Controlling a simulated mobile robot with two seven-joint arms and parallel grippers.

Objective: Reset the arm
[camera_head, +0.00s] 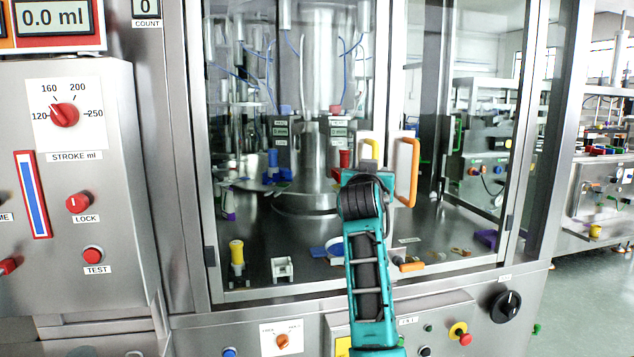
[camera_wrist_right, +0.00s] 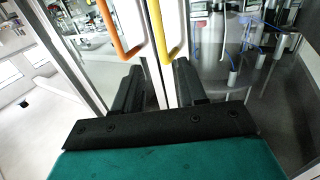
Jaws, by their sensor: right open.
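My right arm (camera_head: 368,265), teal with black joints, reaches up from the bottom of the head view to the front of the glass-doored machine. Its end hides the gripper there. In the right wrist view my right gripper (camera_wrist_right: 157,66) has its two dark fingers apart, with the upright door edges between and beyond them. I see nothing held. An orange handle (camera_wrist_right: 122,38) and a yellow handle (camera_wrist_right: 164,32) stand just beyond the fingers. The orange handle (camera_head: 414,172) and yellow handle (camera_head: 374,149) also show in the head view. Contact cannot be told. My left gripper is not in view.
A control panel (camera_head: 117,240) with red knobs stands at left. Behind the glass are a steel column (camera_head: 322,60), a yellow-topped part (camera_head: 237,255) and a white block (camera_head: 282,268). A black knob (camera_head: 505,304) sits on the lower front. Open floor (camera_head: 590,310) lies at right.

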